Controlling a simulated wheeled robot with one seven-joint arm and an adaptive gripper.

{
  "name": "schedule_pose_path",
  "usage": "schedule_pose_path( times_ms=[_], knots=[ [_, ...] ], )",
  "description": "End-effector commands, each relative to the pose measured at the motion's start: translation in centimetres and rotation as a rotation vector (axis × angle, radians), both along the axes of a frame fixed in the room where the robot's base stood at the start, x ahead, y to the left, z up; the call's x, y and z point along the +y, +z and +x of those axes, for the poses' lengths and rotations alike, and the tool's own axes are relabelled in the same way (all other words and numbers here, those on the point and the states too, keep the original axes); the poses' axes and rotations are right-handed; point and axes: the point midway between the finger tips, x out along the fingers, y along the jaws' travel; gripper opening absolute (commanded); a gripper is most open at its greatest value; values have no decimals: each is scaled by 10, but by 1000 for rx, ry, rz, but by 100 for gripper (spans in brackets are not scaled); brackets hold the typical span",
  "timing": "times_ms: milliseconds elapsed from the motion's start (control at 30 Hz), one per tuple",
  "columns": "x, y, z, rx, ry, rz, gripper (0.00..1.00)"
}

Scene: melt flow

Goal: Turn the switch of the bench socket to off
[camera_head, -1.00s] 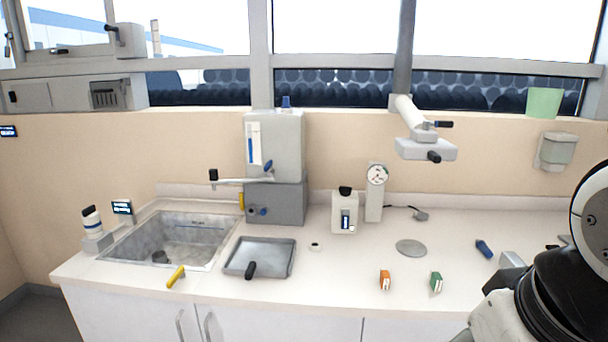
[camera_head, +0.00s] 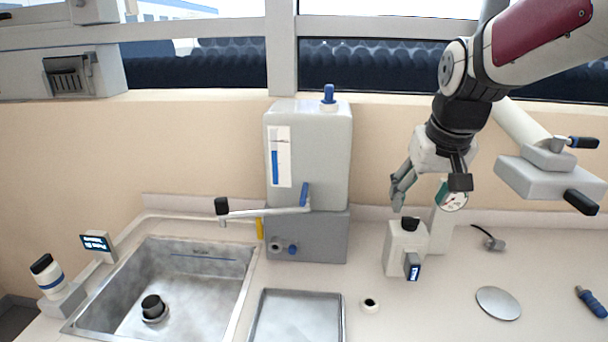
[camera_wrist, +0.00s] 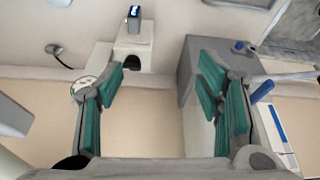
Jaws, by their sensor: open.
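No part is clearly marked as the bench socket, and I cannot make out its switch. A black plug-like piece (camera_head: 492,242) with a short cable lies on the bench behind the grey disc; it also shows in the wrist view (camera_wrist: 55,50). My gripper (camera_head: 428,190) is open and empty, above and behind the white box (camera_head: 406,247) with a black top and small blue display. In the wrist view my gripper (camera_wrist: 162,85) has its green-padded fingers wide apart, with bare wall between them. The white box (camera_wrist: 134,46) shows beyond them.
A dial gauge (camera_head: 452,196) stands close beside my gripper. The grey tank (camera_head: 308,150) on its dark grey base (camera_head: 325,238) is to the left. A white jointed arm fixture (camera_head: 548,178) hangs at right. A sink (camera_head: 215,300) and metal tray (camera_head: 298,318) are at front left.

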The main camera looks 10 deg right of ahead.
Motion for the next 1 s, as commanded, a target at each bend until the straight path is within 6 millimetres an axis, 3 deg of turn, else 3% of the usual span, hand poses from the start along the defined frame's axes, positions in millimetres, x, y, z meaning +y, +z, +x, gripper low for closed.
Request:
schedule_pose_path(
  times_ms=[200,400,767,1000],
  knots=[
    [-42,-13,61,-1,-43,8,60],
    [-73,-32,97,-9,-71,15,60],
    [-88,-57,118,-13,-83,18,60],
    [-91,-98,133,-11,-81,18,60]
  ],
)
